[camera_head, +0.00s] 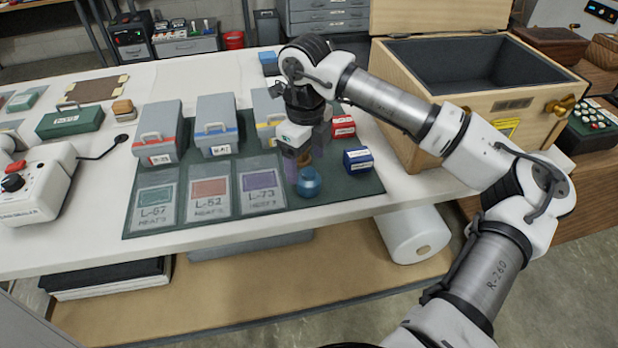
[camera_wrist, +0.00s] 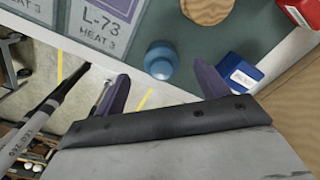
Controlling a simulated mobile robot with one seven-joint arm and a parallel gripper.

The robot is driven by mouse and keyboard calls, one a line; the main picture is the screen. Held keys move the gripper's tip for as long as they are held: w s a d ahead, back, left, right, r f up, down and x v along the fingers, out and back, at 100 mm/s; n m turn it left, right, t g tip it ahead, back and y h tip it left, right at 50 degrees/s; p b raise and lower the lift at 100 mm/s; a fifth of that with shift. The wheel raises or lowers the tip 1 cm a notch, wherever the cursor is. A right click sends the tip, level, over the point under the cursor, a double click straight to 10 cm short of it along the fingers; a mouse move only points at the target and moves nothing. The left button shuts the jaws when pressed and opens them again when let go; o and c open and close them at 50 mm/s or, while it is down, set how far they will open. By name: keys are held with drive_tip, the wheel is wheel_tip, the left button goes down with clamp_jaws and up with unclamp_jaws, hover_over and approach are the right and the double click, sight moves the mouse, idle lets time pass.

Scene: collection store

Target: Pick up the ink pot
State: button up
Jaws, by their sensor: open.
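A small round blue pot with a knob-like top, which I take to be the ink pot (camera_head: 308,182), stands on the dark green mat (camera_head: 340,192) near its front edge. In the wrist view the blue pot (camera_wrist: 160,58) shows between and slightly beyond my two purple fingertips. My gripper (camera_head: 305,160) is open and empty, pointing down just behind the pot in the head view. It also shows in the wrist view (camera_wrist: 161,72). I see no contact with the pot; the exact height gap cannot be told.
A round wooden-topped item (camera_wrist: 207,8) is close behind the pot. Labelled cards, such as L-73 (camera_head: 262,207), lie left. A large open wooden chest (camera_head: 450,125) stands at the right.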

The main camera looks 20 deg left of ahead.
sight(309, 171)
drive_tip(key=shift+d+f+p, duration=0.15)
drive_tip(key=shift+f+p, duration=0.45)
drive_tip(key=shift+f, duration=0.9)
drive_tip(key=shift+d+f+p, duration=0.15)
drive_tip(key=shift+f+p, duration=0.45)
drive_tip(key=shift+f, duration=0.85)
drive_tip(key=shift+c, duration=0.4)
drive_tip(key=c, duration=0.9)
drive_tip(key=shift+c, duration=0.8)
drive_tip(key=shift+r, duration=0.15)
